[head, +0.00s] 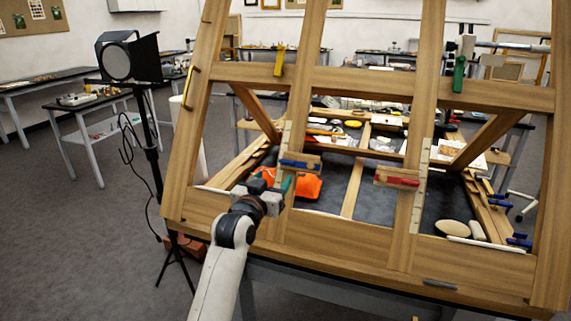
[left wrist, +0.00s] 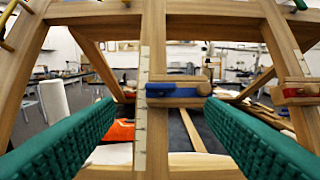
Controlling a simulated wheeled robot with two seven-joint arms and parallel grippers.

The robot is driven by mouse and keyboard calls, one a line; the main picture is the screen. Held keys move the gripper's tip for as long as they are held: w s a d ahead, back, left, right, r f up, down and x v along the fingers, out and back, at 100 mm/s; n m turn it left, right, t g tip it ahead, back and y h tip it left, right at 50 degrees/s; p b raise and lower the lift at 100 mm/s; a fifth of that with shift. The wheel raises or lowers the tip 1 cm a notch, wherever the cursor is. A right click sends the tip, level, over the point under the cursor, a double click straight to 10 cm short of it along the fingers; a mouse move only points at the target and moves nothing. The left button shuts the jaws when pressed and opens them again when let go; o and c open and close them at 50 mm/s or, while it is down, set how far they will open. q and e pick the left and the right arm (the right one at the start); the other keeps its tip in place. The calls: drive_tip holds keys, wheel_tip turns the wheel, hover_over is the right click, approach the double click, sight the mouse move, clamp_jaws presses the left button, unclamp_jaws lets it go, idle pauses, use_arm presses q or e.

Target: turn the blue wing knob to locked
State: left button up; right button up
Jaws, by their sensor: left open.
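The blue wing knob (head: 299,164) is a flat bar lying about level on a small wooden block on the left upright of the wooden frame. In the left wrist view the blue knob (left wrist: 170,90) shows near the middle, beyond my fingers. My left gripper (head: 272,186) is in front of the frame, below and left of the knob. In the left wrist view its green ribbed pads (left wrist: 160,112) are wide apart with nothing between them, and the knob appears between their far ends. I cannot tell any touch. My right gripper is not in view.
A red wing knob (head: 402,181) sits on the right upright. The big wooden frame (head: 375,82) leans over a work table with several tools. An orange cloth-like thing (head: 308,187) lies behind the left upright. A black studio lamp (head: 128,58) stands at left; grey floor (head: 75,230) is open.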

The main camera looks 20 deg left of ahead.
sight(286, 164)
use_arm(q)
drive_tip(key=w, duration=0.4)
drive_tip(key=w+p, duration=0.1)
drive_tip(key=w, duration=0.4)
drive_tip(key=shift+d+f, duration=0.1)
drive_tip(key=shift+d, duration=0.1)
drive_tip(key=shift+s, duration=0.1)
drive_tip(key=shift+c, duration=0.2)
drive_tip(key=c, duration=0.9)
drive_tip(key=shift+c, duration=0.2)
